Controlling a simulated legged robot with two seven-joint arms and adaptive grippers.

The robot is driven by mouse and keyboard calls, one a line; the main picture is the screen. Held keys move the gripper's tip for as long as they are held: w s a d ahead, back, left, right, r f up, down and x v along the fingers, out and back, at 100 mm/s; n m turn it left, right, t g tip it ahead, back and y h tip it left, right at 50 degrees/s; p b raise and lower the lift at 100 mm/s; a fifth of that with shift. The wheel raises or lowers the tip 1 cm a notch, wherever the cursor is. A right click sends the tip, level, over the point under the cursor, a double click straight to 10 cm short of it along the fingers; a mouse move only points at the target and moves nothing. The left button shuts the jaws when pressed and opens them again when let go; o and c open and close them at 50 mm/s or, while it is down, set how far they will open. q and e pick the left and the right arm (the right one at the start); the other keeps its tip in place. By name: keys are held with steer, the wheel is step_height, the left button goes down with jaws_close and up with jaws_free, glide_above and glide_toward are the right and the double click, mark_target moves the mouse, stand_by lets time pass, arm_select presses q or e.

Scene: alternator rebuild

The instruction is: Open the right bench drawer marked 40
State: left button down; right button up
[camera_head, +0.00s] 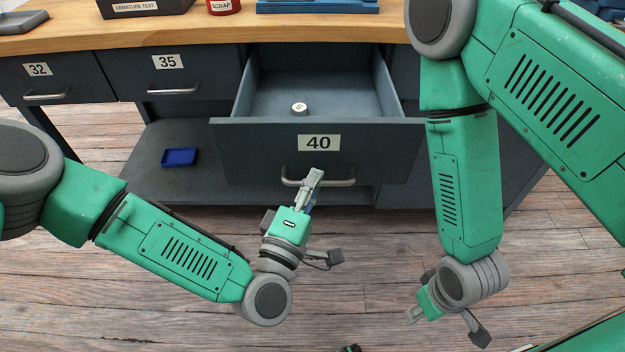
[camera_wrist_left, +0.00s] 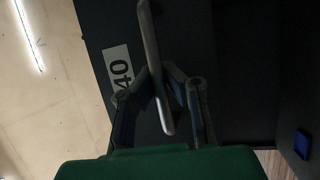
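The drawer marked 40 (camera_head: 265,137) stands pulled out of the bench, its inside open to view. Its label also shows sideways in the left wrist view (camera_wrist_left: 118,75). My left gripper (camera_head: 314,178) is at the drawer's bar handle (camera_head: 341,183). In the left wrist view the handle (camera_wrist_left: 155,75) runs between the two fingers, whose tips close in on it from both sides. My right gripper (camera_head: 414,315) hangs low to the right, away from the drawer and empty as far as I can see; its fingers are too small to read.
A small round part (camera_head: 299,108) lies inside the drawer. Drawers marked 32 (camera_head: 60,82) and 35 (camera_head: 190,68) are shut at the left. A blue tray (camera_head: 179,157) sits on the lower shelf. Boxes and a red scrap can (camera_head: 223,6) stand on the worktop.

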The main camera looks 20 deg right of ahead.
arm_select(q)
steer(key=shift+s+f, duration=0.1)
steer(key=shift+f, duration=0.25)
steer(key=c, duration=1.6)
jaws_free()
steer(key=shift+d, duration=0.1)
steer(key=shift+d+r, duration=0.1)
steer(key=shift+s+a, duration=0.2)
steer(key=shift+a, duration=0.15)
steer(key=v, duration=1.1)
